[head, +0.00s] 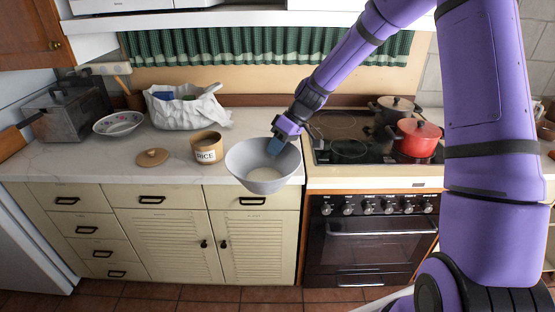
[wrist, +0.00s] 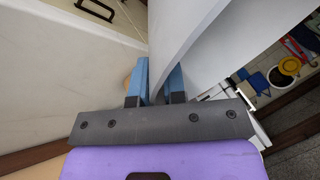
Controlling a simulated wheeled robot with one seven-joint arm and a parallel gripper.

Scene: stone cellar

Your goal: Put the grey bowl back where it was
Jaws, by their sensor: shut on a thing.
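The grey bowl (head: 250,178) is upright at the front edge of the counter, left of the stove, with something pale at its bottom. In the head view it overlaps the counter's front edge; I cannot tell whether its base touches the counter. My gripper (head: 276,146) is shut on the bowl's rim at its right back side. In the wrist view the bowl's curved wall (wrist: 215,40) passes between the blue fingers of my gripper (wrist: 156,85). The underside of the bowl is hidden in the head view.
A RICE jar (head: 206,153) stands just left of the bowl, with a round wooden lid (head: 152,157) beside it. A red pot (head: 416,142) and a dark pot (head: 385,112) are on the stove.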

